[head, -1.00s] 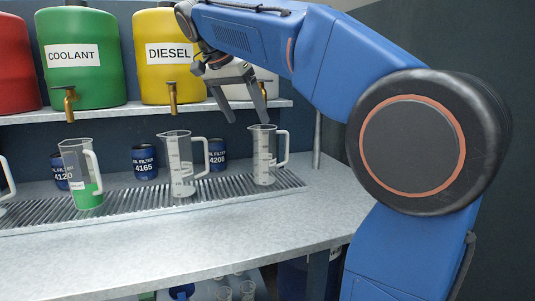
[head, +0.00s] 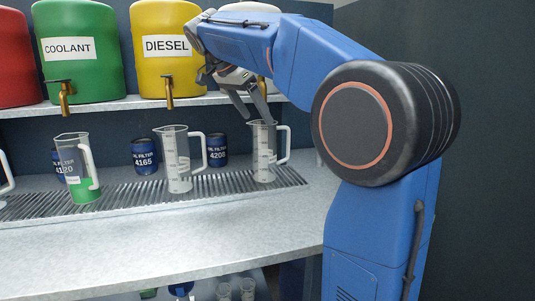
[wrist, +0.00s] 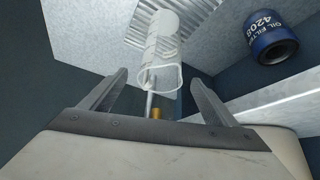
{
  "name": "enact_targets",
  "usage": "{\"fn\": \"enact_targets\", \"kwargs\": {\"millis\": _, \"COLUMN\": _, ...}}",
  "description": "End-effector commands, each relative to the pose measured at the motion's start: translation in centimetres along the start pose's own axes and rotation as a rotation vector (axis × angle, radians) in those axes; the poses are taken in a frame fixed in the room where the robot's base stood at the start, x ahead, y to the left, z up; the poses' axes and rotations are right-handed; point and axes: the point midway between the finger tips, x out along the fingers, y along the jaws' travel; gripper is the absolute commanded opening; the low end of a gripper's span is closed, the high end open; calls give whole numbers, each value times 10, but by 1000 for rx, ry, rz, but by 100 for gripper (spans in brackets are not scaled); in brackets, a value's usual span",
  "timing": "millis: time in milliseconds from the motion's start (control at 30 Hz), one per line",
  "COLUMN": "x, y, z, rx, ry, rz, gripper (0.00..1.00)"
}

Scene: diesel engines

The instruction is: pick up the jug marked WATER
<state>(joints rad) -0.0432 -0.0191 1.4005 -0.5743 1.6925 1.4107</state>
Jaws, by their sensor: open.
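A clear measuring jug (head: 264,158) stands upright on the grated strip at the right, below a mostly hidden white tank. I cannot read a WATER mark on any jug. My gripper (head: 256,112) is open and tilted down just above this jug's rim, partly overlapping it in the head view. In the wrist view my gripper (wrist: 158,78) has its fingers spread to either side of the clear jug (wrist: 160,48), with empty gaps; the fingers do not appear to touch it. Another clear jug (head: 177,165) stands in the middle, and a jug with green liquid (head: 80,185) at the left.
Green COOLANT (head: 82,50) and yellow DIESEL (head: 165,48) tanks with brass taps stand on the shelf (head: 120,105) above. Blue oil filter cans, one marked 4208 (wrist: 270,38), stand behind the jugs. The front counter (head: 170,250) is clear.

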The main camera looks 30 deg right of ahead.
Motion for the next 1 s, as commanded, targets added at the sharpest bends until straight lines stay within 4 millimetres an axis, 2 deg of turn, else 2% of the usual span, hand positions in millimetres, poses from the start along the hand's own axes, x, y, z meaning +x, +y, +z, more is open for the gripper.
{"fn": "enact_targets", "kwargs": {"millis": 100, "x": 18, "y": 0, "z": 0, "rx": 0, "ry": 0, "rz": 2, "gripper": 82}}
{"fn": "enact_targets", "kwargs": {"millis": 367, "x": 33, "y": 0, "z": 0, "rx": -1, "ry": 0, "rz": 1, "gripper": 82}}
{"fn": "enact_targets", "kwargs": {"millis": 700, "x": 75, "y": -1, "z": -3, "rx": 0, "ry": 0, "rz": 2, "gripper": 82}}
{"fn": "enact_targets", "kwargs": {"millis": 1000, "x": 81, "y": -2, "z": -2, "rx": -1, "ry": 0, "rz": 0, "gripper": 82}}
